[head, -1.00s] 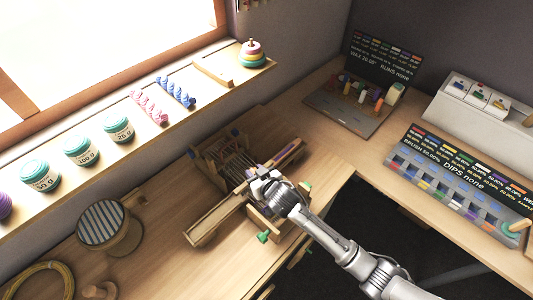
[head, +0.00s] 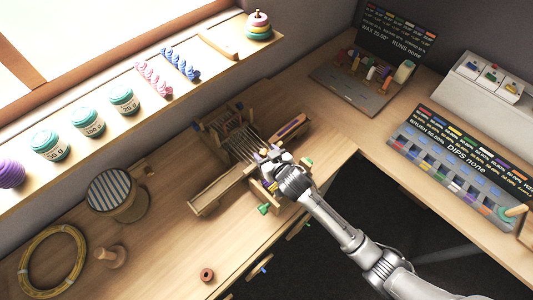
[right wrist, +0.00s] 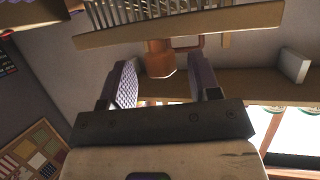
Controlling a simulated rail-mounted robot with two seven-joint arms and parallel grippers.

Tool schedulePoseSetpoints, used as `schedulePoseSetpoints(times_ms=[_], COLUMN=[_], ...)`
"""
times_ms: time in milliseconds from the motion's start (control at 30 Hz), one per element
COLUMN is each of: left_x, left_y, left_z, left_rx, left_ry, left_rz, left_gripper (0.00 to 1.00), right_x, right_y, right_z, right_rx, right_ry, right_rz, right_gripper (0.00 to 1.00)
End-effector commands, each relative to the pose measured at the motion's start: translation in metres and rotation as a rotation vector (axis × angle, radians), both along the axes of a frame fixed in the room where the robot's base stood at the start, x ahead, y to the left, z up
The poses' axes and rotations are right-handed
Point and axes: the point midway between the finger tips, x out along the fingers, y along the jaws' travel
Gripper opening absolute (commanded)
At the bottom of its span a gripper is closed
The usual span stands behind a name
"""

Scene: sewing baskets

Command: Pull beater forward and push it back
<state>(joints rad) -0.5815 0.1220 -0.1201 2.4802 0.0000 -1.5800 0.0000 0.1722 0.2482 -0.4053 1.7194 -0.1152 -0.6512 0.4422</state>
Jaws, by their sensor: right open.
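The small wooden loom (head: 221,187) stands on the bench in the middle of the head view, with pale warp threads (head: 242,145) across it. The beater (right wrist: 180,24) shows in the right wrist view as a wooden bar with a row of thin upright tines. A brown knob (right wrist: 159,58) sticks out below the bar. My right gripper (right wrist: 164,78) is open, its two fingers apart on either side of the knob, which seems untouched. In the head view my right gripper (head: 268,158) is over the loom's front and hides part of it. My left gripper is not in view.
A shuttle (head: 290,128) lies at the loom's right side. A striped round stand (head: 110,194) and yellow coil (head: 52,262) are at left. Jars and yarn line the sill (head: 155,101). Colour trays (head: 455,165) stand at right. The bench's front edge is close to the arm.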

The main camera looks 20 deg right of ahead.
Motion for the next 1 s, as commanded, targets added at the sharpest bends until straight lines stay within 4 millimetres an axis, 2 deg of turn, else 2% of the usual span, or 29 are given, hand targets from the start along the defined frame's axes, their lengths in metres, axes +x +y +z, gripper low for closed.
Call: schedulePoseSetpoints(times_ms=[267, 700, 1000], left_x=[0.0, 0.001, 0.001], left_y=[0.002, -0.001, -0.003], left_z=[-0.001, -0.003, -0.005], left_rx=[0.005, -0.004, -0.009], left_ry=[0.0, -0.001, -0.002], left_rz=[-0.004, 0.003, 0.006], left_gripper=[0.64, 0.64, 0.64], right_x=[-0.01, -0.084, -0.118], right_y=[-0.002, -0.014, -0.02], right_z=[0.003, 0.034, 0.049], right_rx=[0.0, 0.001, 0.0], right_ry=[0.001, 0.001, 0.0], right_rz=[0.0, 0.0, 0.0], right_gripper=[0.57, 0.57, 0.57])
